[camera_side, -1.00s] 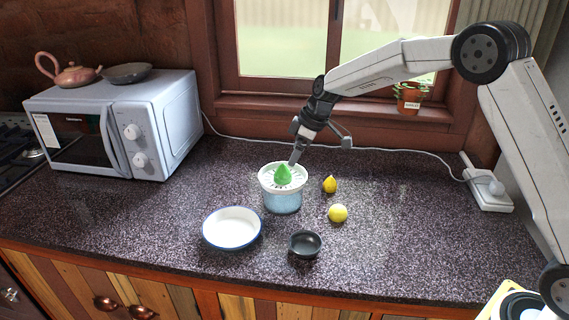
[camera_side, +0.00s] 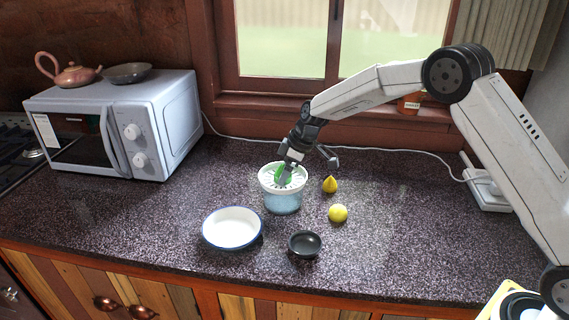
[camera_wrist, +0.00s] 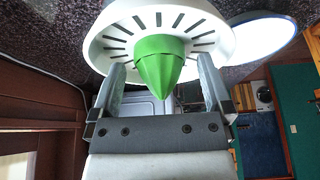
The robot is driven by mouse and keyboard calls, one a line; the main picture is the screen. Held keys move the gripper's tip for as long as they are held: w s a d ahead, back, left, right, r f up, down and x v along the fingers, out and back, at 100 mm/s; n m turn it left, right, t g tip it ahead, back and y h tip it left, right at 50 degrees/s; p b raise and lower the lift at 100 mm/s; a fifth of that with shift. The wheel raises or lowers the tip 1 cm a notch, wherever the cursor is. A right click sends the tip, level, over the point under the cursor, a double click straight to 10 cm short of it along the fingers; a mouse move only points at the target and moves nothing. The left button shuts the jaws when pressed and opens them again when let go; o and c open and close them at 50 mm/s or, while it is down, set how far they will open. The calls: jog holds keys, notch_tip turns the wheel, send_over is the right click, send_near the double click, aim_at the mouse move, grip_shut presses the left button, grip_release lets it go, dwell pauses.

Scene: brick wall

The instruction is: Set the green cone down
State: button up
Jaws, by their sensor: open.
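The green cone (camera_side: 279,174) sits point up in the white slotted top (camera_side: 299,179) of the juicer with a clear bluish bowl (camera_side: 283,202). My gripper (camera_side: 285,177) is at the cone, partly hiding it in the side view. In the wrist view the cone (camera_wrist: 160,65) lies between the two spread fingers of my gripper (camera_wrist: 160,85), with gaps on both sides. The fingertips reach over the white slotted top (camera_wrist: 112,38). Whether they touch it cannot be told.
A blue-rimmed white dish (camera_side: 232,228) and a small black bowl (camera_side: 304,244) stand in front. A lemon (camera_side: 338,213) and a yellow lemon half (camera_side: 330,185) lie to the right. A microwave (camera_side: 120,125) stands at left.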

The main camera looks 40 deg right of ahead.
jog(key=shift+w+f, duration=0.1)
jog(key=shift+f, duration=0.2)
jog(key=c, duration=1.3)
jog(key=shift+r, duration=0.15)
jog(key=shift+r, duration=0.45)
notch_tip(320, 180, up, 2)
jog(key=shift+r, duration=0.1)
jog(key=s+r, duration=0.9)
jog(key=s, duration=0.5)
jog(key=shift+d+r, duration=0.3)
